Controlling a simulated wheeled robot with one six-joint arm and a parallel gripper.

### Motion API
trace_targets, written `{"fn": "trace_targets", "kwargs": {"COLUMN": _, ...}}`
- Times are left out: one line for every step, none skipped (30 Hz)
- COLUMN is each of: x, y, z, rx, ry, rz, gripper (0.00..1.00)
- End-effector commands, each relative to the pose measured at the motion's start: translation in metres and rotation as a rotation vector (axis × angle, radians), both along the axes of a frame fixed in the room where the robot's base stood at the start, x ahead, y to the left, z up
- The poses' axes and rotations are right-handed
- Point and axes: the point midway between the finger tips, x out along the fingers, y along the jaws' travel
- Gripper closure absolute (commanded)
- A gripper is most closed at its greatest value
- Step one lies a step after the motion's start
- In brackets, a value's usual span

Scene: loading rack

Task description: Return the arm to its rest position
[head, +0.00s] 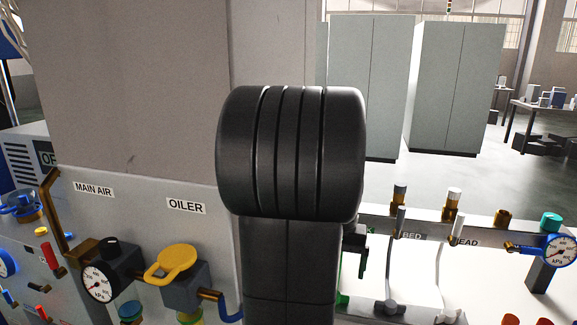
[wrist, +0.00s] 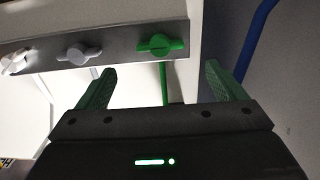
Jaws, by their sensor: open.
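My gripper (wrist: 162,84) shows in the wrist view with its two green fingers spread wide apart and nothing between them. Beyond the fingertips is a grey strip with a green knob (wrist: 160,45) and a pale grey knob (wrist: 83,50). I cannot tell the gap between the fingers and the strip; no contact shows. In the head view my dark arm fills the middle and hides most of the gripper.
In the head view, the panel at left carries a gauge (head: 100,282) and a yellow oiler handle (head: 175,262). A blue gauge (head: 560,251) stands at right. Grey cabinets (head: 455,88) stand behind. In the wrist view a blue pipe (wrist: 256,40) runs at right.

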Motion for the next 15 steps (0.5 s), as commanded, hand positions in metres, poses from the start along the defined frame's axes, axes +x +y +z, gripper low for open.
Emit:
{"fn": "trace_targets", "kwargs": {"x": -0.001, "y": 0.0, "z": -0.012, "rx": 0.001, "ry": 0.006, "rz": 0.0, "gripper": 0.1}}
{"fn": "trace_targets", "kwargs": {"x": -0.001, "y": 0.0, "z": -0.018, "rx": 0.001, "ry": 0.006, "rz": 0.0, "gripper": 0.1}}
{"fn": "trace_targets", "kwargs": {"x": -0.001, "y": 0.0, "z": -0.026, "rx": 0.0, "ry": 0.005, "rz": 0.0, "gripper": 0.1}}
{"fn": "trace_targets", "kwargs": {"x": -0.001, "y": 0.0, "z": -0.032, "rx": 0.001, "ry": 0.006, "rz": 0.0, "gripper": 0.1}}
{"fn": "trace_targets", "kwargs": {"x": -0.001, "y": 0.0, "z": -0.037, "rx": 0.0, "ry": 0.005, "rz": 0.0, "gripper": 0.1}}
{"fn": "trace_targets", "kwargs": {"x": -0.001, "y": 0.0, "z": -0.044, "rx": 0.001, "ry": 0.006, "rz": 0.0, "gripper": 0.1}}
{"fn": "trace_targets", "kwargs": {"x": -0.001, "y": 0.0, "z": -0.049, "rx": 0.0, "ry": 0.005, "rz": 0.0, "gripper": 0.1}}
{"fn": "trace_targets", "kwargs": {"x": -0.001, "y": 0.0, "z": -0.054, "rx": 0.001, "ry": 0.006, "rz": 0.0, "gripper": 0.1}}
{"fn": "trace_targets", "kwargs": {"x": -0.001, "y": 0.0, "z": -0.06, "rx": 0.001, "ry": 0.005, "rz": 0.0, "gripper": 0.1}}
{"fn": "trace_targets", "kwargs": {"x": -0.001, "y": 0.0, "z": -0.064, "rx": 0.001, "ry": 0.005, "rz": 0.0, "gripper": 0.1}}
{"fn": "trace_targets", "kwargs": {"x": -0.001, "y": 0.0, "z": -0.067, "rx": 0.001, "ry": 0.004, "rz": 0.0, "gripper": 0.1}}
{"fn": "trace_targets", "kwargs": {"x": -0.001, "y": 0.0, "z": -0.072, "rx": 0.001, "ry": 0.004, "rz": 0.0, "gripper": 0.1}}
{"fn": "trace_targets", "kwargs": {"x": -0.001, "y": 0.0, "z": -0.074, "rx": 0.001, "ry": 0.004, "rz": 0.0, "gripper": 0.1}}
{"fn": "trace_targets", "kwargs": {"x": -0.001, "y": 0.0, "z": -0.077, "rx": 0.001, "ry": 0.003, "rz": 0.0, "gripper": 0.1}}
{"fn": "trace_targets", "kwargs": {"x": 0.0, "y": 0.0, "z": -0.079, "rx": 0.001, "ry": 0.002, "rz": 0.0, "gripper": 0.1}}
